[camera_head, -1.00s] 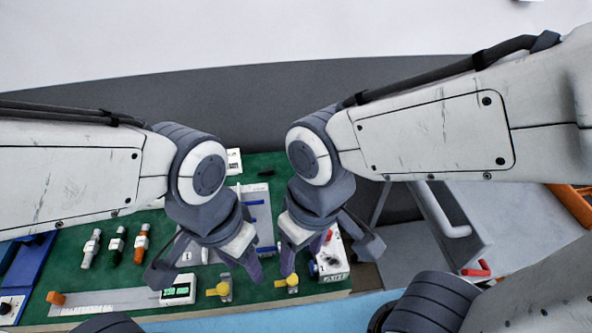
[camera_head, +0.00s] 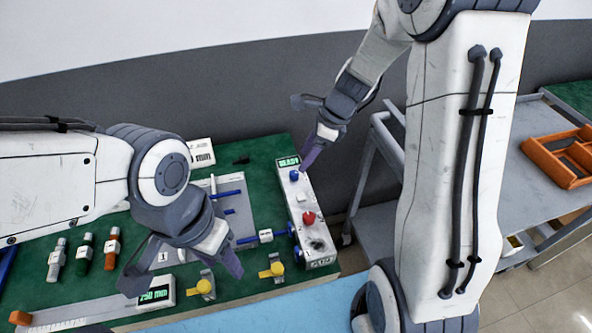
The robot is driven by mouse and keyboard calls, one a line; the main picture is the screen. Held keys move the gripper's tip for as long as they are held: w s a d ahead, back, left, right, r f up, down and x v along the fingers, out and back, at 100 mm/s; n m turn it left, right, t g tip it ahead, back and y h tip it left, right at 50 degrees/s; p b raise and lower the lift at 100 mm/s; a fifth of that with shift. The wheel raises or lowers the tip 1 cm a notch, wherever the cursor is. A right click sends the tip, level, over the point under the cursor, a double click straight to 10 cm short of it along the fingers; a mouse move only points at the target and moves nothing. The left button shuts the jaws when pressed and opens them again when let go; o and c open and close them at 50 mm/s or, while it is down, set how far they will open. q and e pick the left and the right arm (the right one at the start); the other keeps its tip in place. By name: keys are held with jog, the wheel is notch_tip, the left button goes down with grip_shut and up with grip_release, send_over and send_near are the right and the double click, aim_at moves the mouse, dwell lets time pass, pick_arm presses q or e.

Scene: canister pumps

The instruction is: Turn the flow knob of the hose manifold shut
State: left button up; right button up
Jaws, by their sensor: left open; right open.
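A long white box (camera_head: 300,208), which may be the hose manifold, lies at the right end of the green mat. It bears a lit green display (camera_head: 288,162), a blue knob (camera_head: 294,175), a red knob (camera_head: 309,218) and a dark round part near its front. I cannot tell which is the flow knob. My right gripper (camera_head: 300,136) is open and empty, above the far end of the box, with one purple finger pointing down close to the blue knob. My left gripper (camera_head: 183,274) is open and empty over the mat's front middle, left of the box.
Two yellow-handled fittings (camera_head: 205,287) (camera_head: 274,268) stand at the front edge. A grey plate (camera_head: 232,190) with blue rods lies left of the box. Several coloured cylinders (camera_head: 112,247) and a display block (camera_head: 157,291) are further left. A grey cart (camera_head: 540,190) with an orange tray (camera_head: 560,155) stands right.

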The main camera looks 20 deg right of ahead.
aim_at(295, 173)
jog(key=b+x, duration=0.1)
jog(key=x, duration=0.5)
jog(key=shift+a+f, duration=0.1)
jog(key=shift+f, duration=0.25)
grip_shut()
